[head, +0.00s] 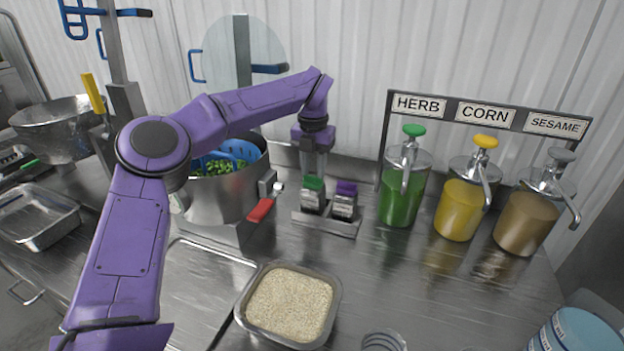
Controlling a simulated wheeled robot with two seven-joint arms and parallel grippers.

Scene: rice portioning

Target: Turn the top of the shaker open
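Two small shakers stand side by side in a low metal rack (326,225) at the middle of the counter. One shaker has a green top (314,183) and a body with a pale label (312,201). The other shaker (344,206) has a purple top. My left gripper (314,173) points down from above, right over the green top, with its fingertips at or just above it. I cannot tell whether the fingers touch the top or how far apart they are. Both shakers look upright. My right gripper is not in view.
A rice tray (243,318) is in front. Green, yellow (458,212) and brown pump dispensers stand right. The counter between is clear.

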